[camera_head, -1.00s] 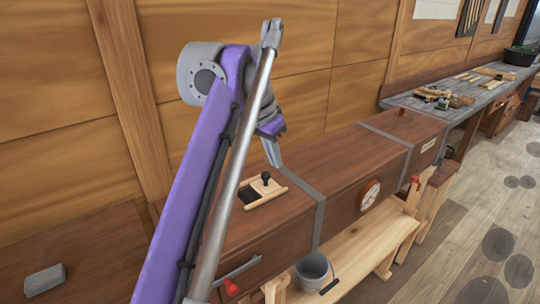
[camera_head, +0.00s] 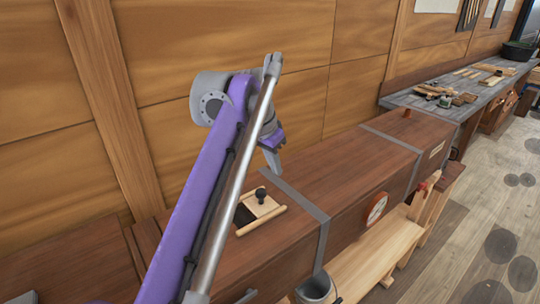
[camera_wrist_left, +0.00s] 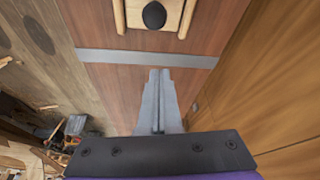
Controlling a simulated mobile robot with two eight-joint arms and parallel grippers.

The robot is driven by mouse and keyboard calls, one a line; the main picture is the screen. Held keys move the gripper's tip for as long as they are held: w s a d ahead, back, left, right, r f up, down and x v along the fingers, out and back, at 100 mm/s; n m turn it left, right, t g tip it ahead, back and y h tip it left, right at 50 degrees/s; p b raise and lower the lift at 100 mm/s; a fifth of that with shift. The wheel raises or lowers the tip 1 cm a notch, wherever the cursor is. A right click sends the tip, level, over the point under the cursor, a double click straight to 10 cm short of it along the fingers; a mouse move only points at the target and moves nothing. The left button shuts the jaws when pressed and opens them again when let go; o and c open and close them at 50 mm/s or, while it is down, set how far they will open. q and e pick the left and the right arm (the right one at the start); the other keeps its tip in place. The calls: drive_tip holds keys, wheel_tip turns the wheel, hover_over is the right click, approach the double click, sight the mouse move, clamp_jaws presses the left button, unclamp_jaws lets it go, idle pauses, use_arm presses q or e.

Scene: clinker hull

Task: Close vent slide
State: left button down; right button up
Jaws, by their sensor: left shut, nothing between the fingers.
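The vent slide (camera_head: 266,208) is a pale wooden panel between two light rails, on top of the long brown wooden box. A black knob (camera_head: 261,195) stands up from it. A dark opening (camera_head: 244,215) shows at its left side. In the left wrist view the vent's pale frame (camera_wrist_left: 122,16) and the black knob (camera_wrist_left: 154,15) are cut off by the top edge. My left gripper (camera_head: 272,168) is above the box, just behind the knob and apart from it. In the left wrist view the gripper (camera_wrist_left: 159,76) is shut and empty. My right gripper is not in view.
A grey metal strap (camera_head: 300,198) crosses the box just right of the vent. A grey bucket (camera_head: 316,288) stands by the wooden bench (camera_head: 372,262). The plank wall (camera_head: 290,105) rises close behind the box.

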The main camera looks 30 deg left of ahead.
sight(261, 198)
use_arm(q)
drive_tip(key=shift+x, duration=1.2)
drive_tip(key=s, duration=0.3)
drive_tip(key=shift+s+a+f, duration=0.3)
drive_tip(key=shift+a, duration=0.15)
drive_tip(key=shift+s, duration=0.1)
drive_tip(key=s, duration=0.2)
drive_tip(key=s+a, duration=0.1)
drive_tip(key=s, duration=0.1)
drive_tip(key=s+a, duration=0.1)
drive_tip(key=s, duration=0.1)
drive_tip(key=shift+a+p, duration=0.25)
drive_tip(key=shift+p, duration=0.15)
drive_tip(key=shift+s, duration=0.1)
